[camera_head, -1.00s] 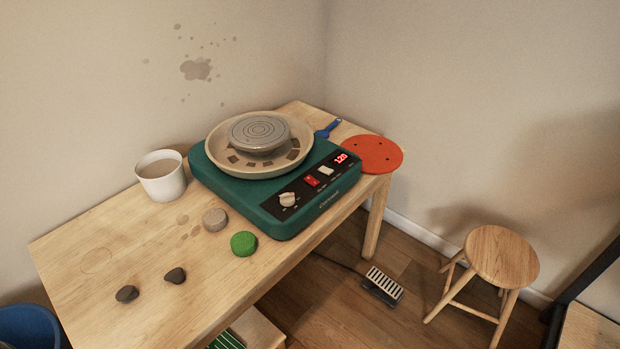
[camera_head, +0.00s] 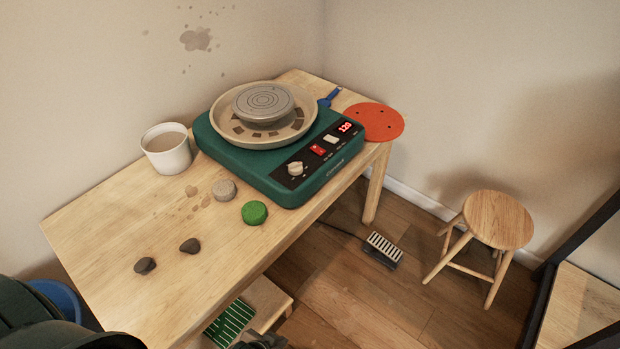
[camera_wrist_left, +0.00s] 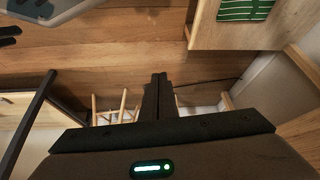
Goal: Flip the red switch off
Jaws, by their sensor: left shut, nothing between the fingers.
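The red switch (camera_head: 318,149) is on the dark front panel of the green pottery wheel (camera_head: 235,157), between the pale knob (camera_head: 295,168) and a white switch (camera_head: 331,139). The red display (camera_head: 345,127) beside them reads 120. I cannot tell the switch's tilt. My left gripper (camera_head: 262,342) shows only as a dark part at the bottom edge of the head view, below and well apart from the wheel. In the left wrist view its fingers (camera_wrist_left: 160,84) are together and empty, with floor beyond.
The wooden table (camera_head: 110,225) also holds a white cup (camera_head: 166,151), a green lump (camera_head: 254,213), a beige lump (camera_head: 224,190), two dark stones and a red disc (camera_head: 377,122). A foot pedal (camera_head: 383,249) and stool (camera_head: 497,222) stand on the floor at right.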

